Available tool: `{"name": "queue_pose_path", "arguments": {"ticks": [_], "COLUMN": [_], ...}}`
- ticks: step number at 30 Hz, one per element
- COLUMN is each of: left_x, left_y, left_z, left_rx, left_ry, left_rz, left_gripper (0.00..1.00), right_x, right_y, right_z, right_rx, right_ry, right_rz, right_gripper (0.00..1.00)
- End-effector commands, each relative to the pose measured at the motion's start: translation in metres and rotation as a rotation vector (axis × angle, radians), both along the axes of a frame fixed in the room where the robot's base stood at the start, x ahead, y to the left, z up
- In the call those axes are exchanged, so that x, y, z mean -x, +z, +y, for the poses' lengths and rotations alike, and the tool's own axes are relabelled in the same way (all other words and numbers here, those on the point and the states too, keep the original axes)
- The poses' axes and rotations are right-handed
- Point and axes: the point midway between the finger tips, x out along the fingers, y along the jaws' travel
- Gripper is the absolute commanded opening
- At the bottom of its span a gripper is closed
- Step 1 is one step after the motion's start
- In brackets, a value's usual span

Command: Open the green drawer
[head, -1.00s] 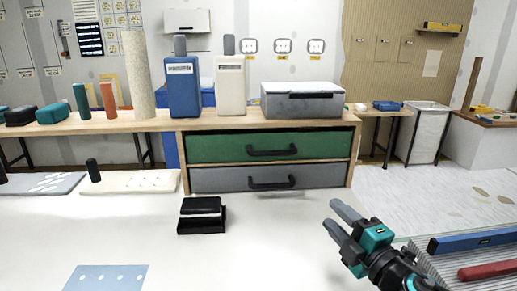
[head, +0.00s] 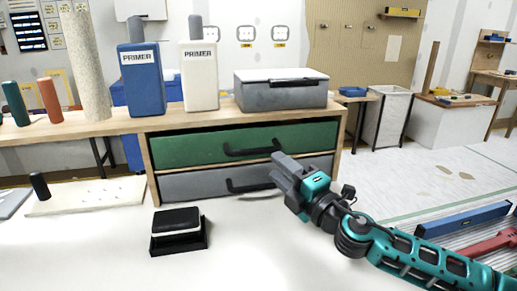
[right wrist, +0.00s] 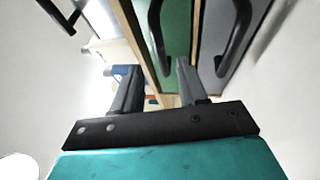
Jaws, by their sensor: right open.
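The green drawer (head: 200,147) is the upper of two drawers in the wooden cabinet, and its front looks flush with the frame. Its black bar handle (head: 252,150) runs across the middle. My right gripper (head: 277,166) is open and empty, near the right end of that handle and overlapping the grey drawer's handle in the picture. In the right wrist view the green drawer (right wrist: 178,25) is at the top, and its handle (right wrist: 157,40) appears between the two fingers (right wrist: 156,75), beyond their tips. I cannot tell the remaining distance. My left gripper is not in view.
The grey drawer (head: 190,185) with its own black handle (head: 240,186) lies directly below. A grey box (head: 280,95) and two primer bottles (head: 200,80) stand on the cabinet top. A black block on a tray (head: 178,230) sits on the white table in front.

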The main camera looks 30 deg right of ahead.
Motion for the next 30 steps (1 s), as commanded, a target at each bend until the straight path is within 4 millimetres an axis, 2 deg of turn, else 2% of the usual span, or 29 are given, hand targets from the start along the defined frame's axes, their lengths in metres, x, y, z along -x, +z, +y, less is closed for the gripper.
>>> {"name": "queue_pose_path", "arguments": {"ticks": [18,24,30], "left_x": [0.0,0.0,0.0], "left_y": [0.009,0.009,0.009], "left_z": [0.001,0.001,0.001], "left_rx": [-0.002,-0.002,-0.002], "left_ry": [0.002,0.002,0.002], "left_rz": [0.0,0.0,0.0], "left_gripper": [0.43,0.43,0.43], "right_x": [-0.069,-0.079,-0.08], "right_y": [0.013,0.014,0.014], "right_z": [0.01,0.011,0.012], "right_rx": [-0.001,0.0,0.0], "right_ry": [-0.002,0.0,0.0], "right_rz": [-0.001,0.0,0.001], "right_gripper": [0.42,0.42,0.42]}}
